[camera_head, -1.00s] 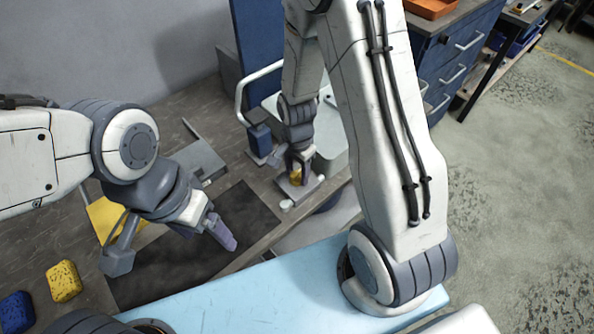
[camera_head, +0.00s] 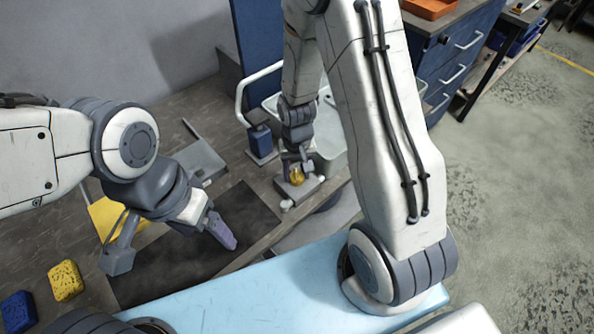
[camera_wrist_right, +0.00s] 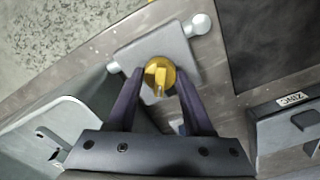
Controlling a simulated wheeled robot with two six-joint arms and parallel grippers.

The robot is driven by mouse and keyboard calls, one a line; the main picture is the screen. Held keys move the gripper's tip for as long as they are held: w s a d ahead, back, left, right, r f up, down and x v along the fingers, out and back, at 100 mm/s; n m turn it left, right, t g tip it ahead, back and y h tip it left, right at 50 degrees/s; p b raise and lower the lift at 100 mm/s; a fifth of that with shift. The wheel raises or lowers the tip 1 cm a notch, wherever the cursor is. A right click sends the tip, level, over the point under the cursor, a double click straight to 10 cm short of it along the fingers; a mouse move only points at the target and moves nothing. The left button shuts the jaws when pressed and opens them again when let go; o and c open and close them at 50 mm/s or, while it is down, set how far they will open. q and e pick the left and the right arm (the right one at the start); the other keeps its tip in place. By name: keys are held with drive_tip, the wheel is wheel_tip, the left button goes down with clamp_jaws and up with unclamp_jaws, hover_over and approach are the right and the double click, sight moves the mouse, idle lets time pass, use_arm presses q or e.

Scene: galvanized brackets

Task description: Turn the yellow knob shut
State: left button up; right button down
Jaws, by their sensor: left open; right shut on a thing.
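The yellow knob (camera_wrist_right: 157,76) is round with a raised grip bar. It sits on a grey block (camera_wrist_right: 143,50) with pale rounded stubs, near the bench's front edge. In the head view the knob (camera_head: 297,177) shows just under my right gripper (camera_head: 295,168). In the right wrist view the fingers of my right gripper (camera_wrist_right: 157,84) stand on either side of the knob, shut on it. My left gripper (camera_head: 172,245) is open and empty over the dark mat (camera_head: 150,268).
A yellow sponge (camera_head: 65,281) and a blue sponge (camera_head: 18,311) lie at the front left. A box labelled ZINC (camera_wrist_right: 290,112) shows in the right wrist view.

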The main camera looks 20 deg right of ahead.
sight(296, 173)
drive_tip(key=n, duration=0.6)
idle(0.6)
drive_tip(key=shift+c, duration=1.5)
unclamp_jaws()
wheel_tip(296, 173, up, 10)
drive_tip(key=shift+r, duration=0.25)
drive_tip(key=shift+a, duration=0.1)
